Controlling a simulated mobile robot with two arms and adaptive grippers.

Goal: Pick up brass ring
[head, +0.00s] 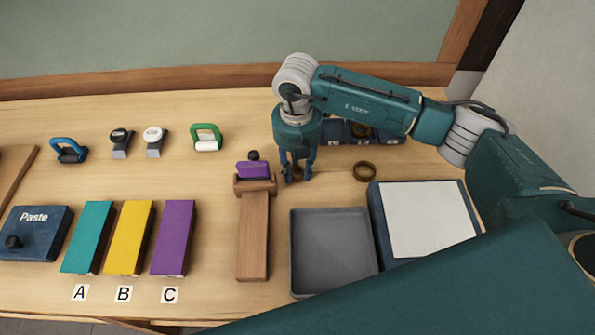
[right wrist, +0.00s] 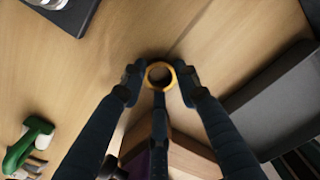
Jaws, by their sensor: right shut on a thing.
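The brass ring (right wrist: 161,64) is a small gold-coloured band between the fingertips of my right gripper (right wrist: 160,82) in the right wrist view. The fingers are shut on it, with a third finger below it. In the head view my right gripper (head: 296,177) points down at the table, just right of the wooden stand with the purple piece. The ring is small and mostly covered by the fingers there. My left gripper is not in view.
A grey tray (head: 333,286) and a white-topped blue board (head: 425,220) lie in front and to the right. A wooden stand (head: 253,235) is just left of the gripper. A dark blue compartment box (head: 335,132) is behind.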

